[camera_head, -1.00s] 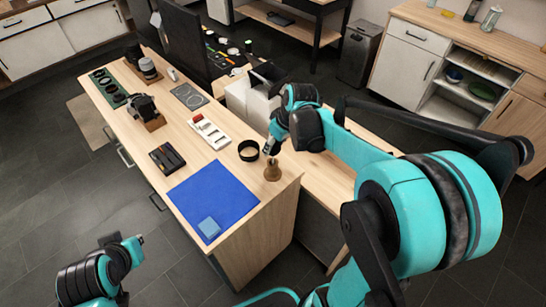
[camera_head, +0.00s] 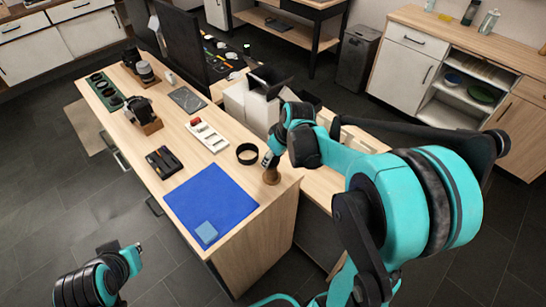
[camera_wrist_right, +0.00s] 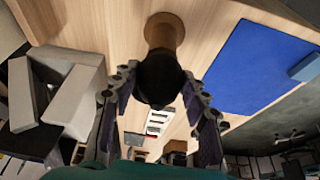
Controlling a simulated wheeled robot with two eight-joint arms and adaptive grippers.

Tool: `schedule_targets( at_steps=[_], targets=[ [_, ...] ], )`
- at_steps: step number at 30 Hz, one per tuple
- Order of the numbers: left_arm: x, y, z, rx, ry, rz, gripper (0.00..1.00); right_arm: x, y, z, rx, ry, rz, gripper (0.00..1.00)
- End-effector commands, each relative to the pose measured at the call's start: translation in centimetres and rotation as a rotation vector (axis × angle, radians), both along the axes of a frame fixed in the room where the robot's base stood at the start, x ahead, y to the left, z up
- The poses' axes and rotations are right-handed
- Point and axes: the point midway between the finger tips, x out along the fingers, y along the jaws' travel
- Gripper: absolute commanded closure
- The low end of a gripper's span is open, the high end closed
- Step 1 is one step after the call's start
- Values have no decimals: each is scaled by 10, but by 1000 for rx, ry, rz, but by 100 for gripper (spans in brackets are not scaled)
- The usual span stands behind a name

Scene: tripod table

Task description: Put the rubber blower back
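A brown piece with a flared round foot (camera_head: 271,177) stands upright near the right end of the wooden desk. In the right wrist view its brown neck (camera_wrist_right: 163,36) leads to a dark rounded part (camera_wrist_right: 160,80). It may be the rubber blower, but I cannot tell for sure. My right gripper (camera_head: 267,160) is at its upper part.
A black ring (camera_head: 247,153) stands close to the brown piece. A white slotted tray (camera_head: 208,137) with a red item, a dark case (camera_head: 164,161) and a blue mat (camera_head: 190,206) with a light blue block (camera_head: 206,232) are nearby. White boxes (camera_head: 250,108) stand behind.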

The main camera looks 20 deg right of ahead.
Motion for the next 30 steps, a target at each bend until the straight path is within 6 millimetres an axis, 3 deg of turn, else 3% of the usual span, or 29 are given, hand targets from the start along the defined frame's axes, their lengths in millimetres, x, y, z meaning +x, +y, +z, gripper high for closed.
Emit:
schedule_targets(
  at_steps=[1, 2, 3, 14, 30],
  targets=[
    [0, 0, 0, 0, 0, 0, 100, 0, 0, 0, 0, 1, 0, 45],
    [0, 0, 0, 0, 0, 0, 100, 0, 0, 0, 0, 1, 0, 37],
    [0, 0, 0, 0, 0, 0, 100, 0, 0, 0, 0, 1, 0, 35],
    [0, 0, 5, 0, 0, 0, 100, 0, 0, 6, 0, 0, 0, 35],
    [0, 0, 46, 0, 0, 0, 100, -33, -11, 107, 0, 1, -1, 35]
  ],
)
